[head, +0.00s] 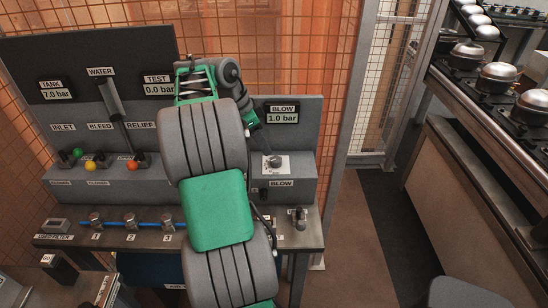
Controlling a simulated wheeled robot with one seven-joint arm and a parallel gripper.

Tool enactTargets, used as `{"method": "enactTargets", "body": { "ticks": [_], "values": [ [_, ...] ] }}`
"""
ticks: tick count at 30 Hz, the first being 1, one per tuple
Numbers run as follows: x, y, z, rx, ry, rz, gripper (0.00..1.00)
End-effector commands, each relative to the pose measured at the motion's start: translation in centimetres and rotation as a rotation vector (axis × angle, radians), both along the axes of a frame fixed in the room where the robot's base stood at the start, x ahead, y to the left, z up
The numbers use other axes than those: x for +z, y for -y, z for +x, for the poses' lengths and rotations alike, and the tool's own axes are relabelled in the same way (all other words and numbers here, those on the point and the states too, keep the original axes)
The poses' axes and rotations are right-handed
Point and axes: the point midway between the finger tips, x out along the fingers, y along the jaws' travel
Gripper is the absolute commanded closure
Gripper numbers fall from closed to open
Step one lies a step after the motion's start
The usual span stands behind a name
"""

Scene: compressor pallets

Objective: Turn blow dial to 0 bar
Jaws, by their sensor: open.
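The blow dial (275,161) is a dark round knob on a pale scale plate, on the grey console right of my arm. Its pointer is too small to read. The blow display (283,115) above it reads 1.0 bar. My gripper (252,127) is at the end of my bent arm, above and to the left of the dial and apart from it in the picture. It is small and partly hidden by my arm; it is open, and I see nothing in it.
My arm covers the console's middle. On the left are the tank display (57,91) at 7.0 bar, the test display (159,88) at 0.0 bar and green, yellow and red-orange valve knobs (132,166). A mesh fence (390,80) stands behind. A compressor conveyor (490,110) is right, beyond open floor.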

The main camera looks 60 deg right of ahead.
Motion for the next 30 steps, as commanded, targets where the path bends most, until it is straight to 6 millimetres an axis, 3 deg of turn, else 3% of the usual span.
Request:
{"method": "enactTargets", "body": {
  "ticks": [3, 15, 24, 30],
  "values": [
    [-0.9, 1.1, -1.2, -0.068, 0.0, -0.007, 0.45],
    [-6.9, 2.7, -3.0, -0.062, 0.001, -0.007, 0.45],
    [-7.4, 2.8, -3.1, -0.059, 0.002, -0.008, 0.45],
    [-7.4, 2.8, -3.1, -0.059, 0.002, -0.007, 0.6]
  ]
}}
